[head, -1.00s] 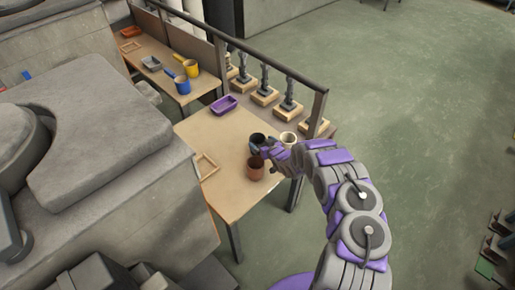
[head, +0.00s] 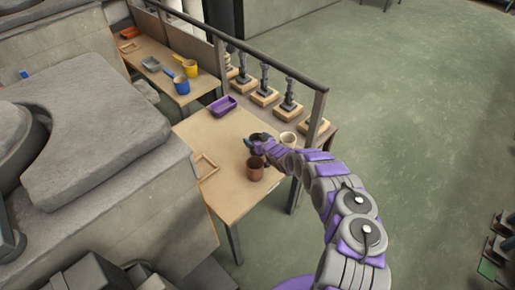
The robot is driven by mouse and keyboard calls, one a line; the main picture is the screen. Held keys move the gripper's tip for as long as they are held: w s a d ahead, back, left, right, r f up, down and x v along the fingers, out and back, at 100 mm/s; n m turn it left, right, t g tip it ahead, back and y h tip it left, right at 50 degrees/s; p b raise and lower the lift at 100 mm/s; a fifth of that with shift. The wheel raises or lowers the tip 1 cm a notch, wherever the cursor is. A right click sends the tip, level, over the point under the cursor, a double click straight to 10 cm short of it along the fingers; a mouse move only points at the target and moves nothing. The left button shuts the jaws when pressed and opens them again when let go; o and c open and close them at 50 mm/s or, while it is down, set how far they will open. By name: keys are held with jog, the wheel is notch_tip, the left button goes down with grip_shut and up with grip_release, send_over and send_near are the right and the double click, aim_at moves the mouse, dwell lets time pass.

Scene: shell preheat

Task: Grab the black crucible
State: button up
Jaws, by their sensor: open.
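The black crucible (head: 262,136) stands on the near wooden table, and only a little of its dark rim shows behind my gripper. My gripper (head: 250,143) is open, right at the crucible and covering most of it. I cannot tell whether its fingers are around the crucible or touching it. My purple and grey arm comes in from the lower right.
A reddish-brown crucible (head: 255,168) stands just below my gripper, and a cream crucible (head: 287,139) to its right. A purple tray (head: 222,106) and a wooden frame (head: 206,166) lie on the table (head: 232,199). A dark rail (head: 270,62) runs behind.

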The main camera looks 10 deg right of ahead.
jog(key=shift+a, duration=0.1)
jog(key=shift+c, duration=0.2)
jog(key=c, duration=1)
jog(key=shift+r, duration=0.15)
